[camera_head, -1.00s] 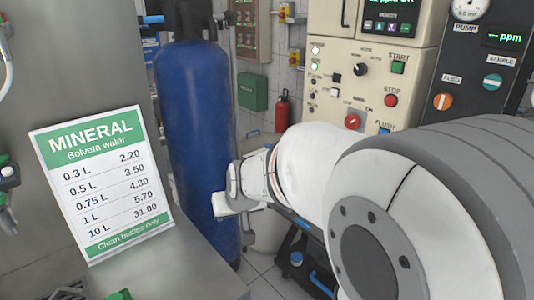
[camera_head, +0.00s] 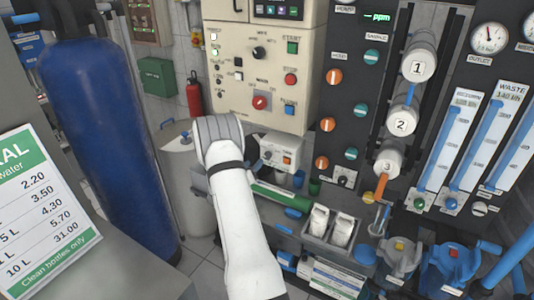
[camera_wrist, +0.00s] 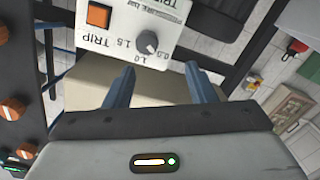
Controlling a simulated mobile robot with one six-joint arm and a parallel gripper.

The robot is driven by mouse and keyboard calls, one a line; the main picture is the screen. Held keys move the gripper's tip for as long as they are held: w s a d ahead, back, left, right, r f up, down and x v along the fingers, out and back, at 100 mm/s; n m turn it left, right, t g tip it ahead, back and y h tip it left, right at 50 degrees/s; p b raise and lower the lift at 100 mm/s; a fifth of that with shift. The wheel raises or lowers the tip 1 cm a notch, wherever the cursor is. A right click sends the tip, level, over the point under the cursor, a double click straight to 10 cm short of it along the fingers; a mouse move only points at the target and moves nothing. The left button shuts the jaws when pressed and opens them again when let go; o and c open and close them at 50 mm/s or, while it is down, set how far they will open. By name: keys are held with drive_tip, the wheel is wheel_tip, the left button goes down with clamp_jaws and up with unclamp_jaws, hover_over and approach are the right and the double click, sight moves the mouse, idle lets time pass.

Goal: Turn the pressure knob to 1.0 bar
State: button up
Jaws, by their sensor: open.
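The pressure knob (camera_wrist: 147,42) is a small grey dial on a white box with printed TRIP labels and an orange switch (camera_wrist: 99,15). The wrist view shows this panel upside down, with scale marks including 1.0 and 1.5 near the knob. Where the knob's pointer stands is too small to tell. My gripper (camera_wrist: 159,68) is open and empty, its two blue-grey fingers pointing at the panel, with the knob between their lines and beyond the tips. The head view shows the white box (camera_head: 287,153) beside my wrist, with the gripper itself hidden there.
A beige control cabinet (camera_head: 225,75) stands above the box. A dark panel with orange and teal knobs (camera_head: 350,90) rises to the right. A blue tank (camera_head: 100,120) and a price sign (camera_head: 45,200) are at left. A green cylinder (camera_head: 283,195) lies just below the box.

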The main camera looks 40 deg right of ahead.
sight(265, 157)
drive_tip(key=shift+g+h, duration=0.4)
drive_tip(key=x, duration=0.2)
drive_tip(key=s+p+x, duration=0.1)
drive_tip(key=x, duration=0.2)
drive_tip(key=p+x, duration=0.1)
drive_tip(key=x, duration=0.2)
drive_tip(key=shift+s+d+f, duration=0.1)
drive_tip(key=shift+d+f, duration=0.25)
drive_tip(key=shift+f, duration=0.05)
drive_tip(key=shift+c, duration=0.5)
